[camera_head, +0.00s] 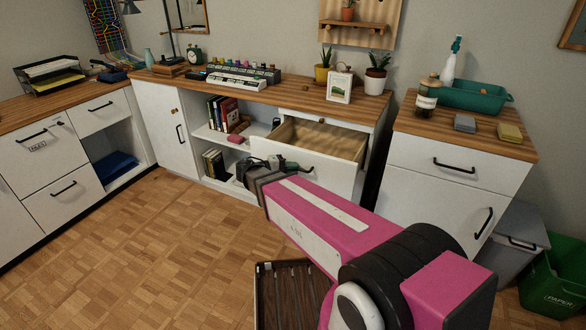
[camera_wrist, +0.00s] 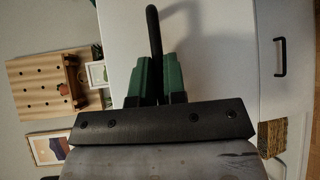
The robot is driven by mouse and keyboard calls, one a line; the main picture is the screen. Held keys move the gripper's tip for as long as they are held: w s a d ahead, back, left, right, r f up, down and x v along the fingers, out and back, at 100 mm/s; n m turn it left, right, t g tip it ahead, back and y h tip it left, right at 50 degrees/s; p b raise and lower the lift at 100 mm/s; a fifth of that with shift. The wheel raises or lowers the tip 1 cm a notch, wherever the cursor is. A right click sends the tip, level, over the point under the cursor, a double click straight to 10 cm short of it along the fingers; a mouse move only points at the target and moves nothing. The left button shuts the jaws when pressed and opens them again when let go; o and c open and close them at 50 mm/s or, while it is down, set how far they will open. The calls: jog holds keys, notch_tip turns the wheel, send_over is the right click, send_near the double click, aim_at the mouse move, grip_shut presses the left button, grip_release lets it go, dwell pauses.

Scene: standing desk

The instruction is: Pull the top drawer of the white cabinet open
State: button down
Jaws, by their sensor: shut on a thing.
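The white cabinet (camera_head: 376,125) with a wooden top stands in the middle of the head view. Its top drawer (camera_head: 340,182) is pulled well out, and the bare wooden inside shows empty. The drawer's black handle (camera_head: 307,169) is on its white front. My gripper (camera_head: 282,164) is at this front with its green fingers on the handle. In the wrist view, my gripper (camera_wrist: 157,75) is shut with the black handle (camera_wrist: 153,30) between the fingers, in front of the white drawer front (camera_wrist: 215,60). The gripped part of the handle is hidden.
Open shelves with books (camera_head: 223,113) are left of the drawer. A second white cabinet (camera_head: 440,175) with shut drawers stands close on the right. A grey bin (camera_head: 510,240) and a green paper bin (camera_head: 556,290) are at the far right. The parquet floor (camera_head: 150,240) at left is clear.

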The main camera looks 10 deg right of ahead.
jog(key=c, duration=1.2)
grip_release()
jog(key=shift+a, duration=0.1)
jog(key=v, duration=1)
jog(key=shift+a, duration=0.3)
